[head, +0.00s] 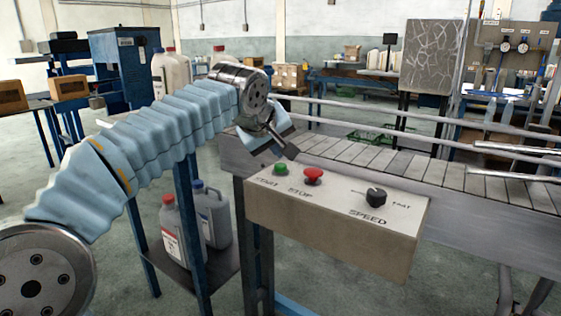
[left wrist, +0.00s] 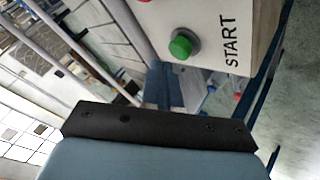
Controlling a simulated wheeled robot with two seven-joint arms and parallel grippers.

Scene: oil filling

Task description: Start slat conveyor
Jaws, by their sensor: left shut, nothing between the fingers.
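A control box (head: 330,235) is fixed at the near side of the slat conveyor (head: 400,165). On its top are a green START button (head: 281,169), a red STOP button (head: 313,175) and a black SPEED knob (head: 376,196). My left gripper (head: 290,152) is shut and empty, just above and behind the green button, apart from it as far as I can tell. In the left wrist view the green button (left wrist: 182,46) stands beside the word START, beyond the dark gripper edge (left wrist: 155,125). My right gripper is not in view.
Metal guide rails (head: 400,120) run along the conveyor. Jugs (head: 212,215) stand on a low blue-framed shelf left of the box. Blue benches and boxes (head: 68,88) stand at the back left. The floor in front is clear.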

